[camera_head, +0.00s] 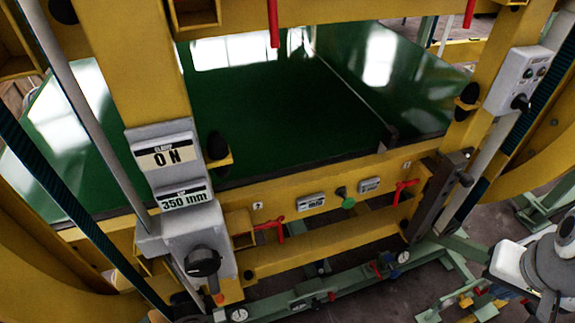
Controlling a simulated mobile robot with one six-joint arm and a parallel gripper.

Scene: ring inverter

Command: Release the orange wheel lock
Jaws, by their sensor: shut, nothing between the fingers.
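A small orange piece (219,299), which looks like the orange wheel lock, is at the lower left, just below a black round knob (203,262) on a grey housing. It is too small to tell its position or whether it is engaged. My arm's grey and white end is at the right edge. My gripper (553,306) shows there as a narrow dark tip pointing down, partly cut off by the frame. It is shut and empty, far to the right of the orange piece and touching nothing that I can see.
The yellow frame holds a green bed (290,110). Display boxes reading "ON" (167,154) and "350 mm" (185,197) sit above the knob. Red levers (272,228) stick out of the front beam.

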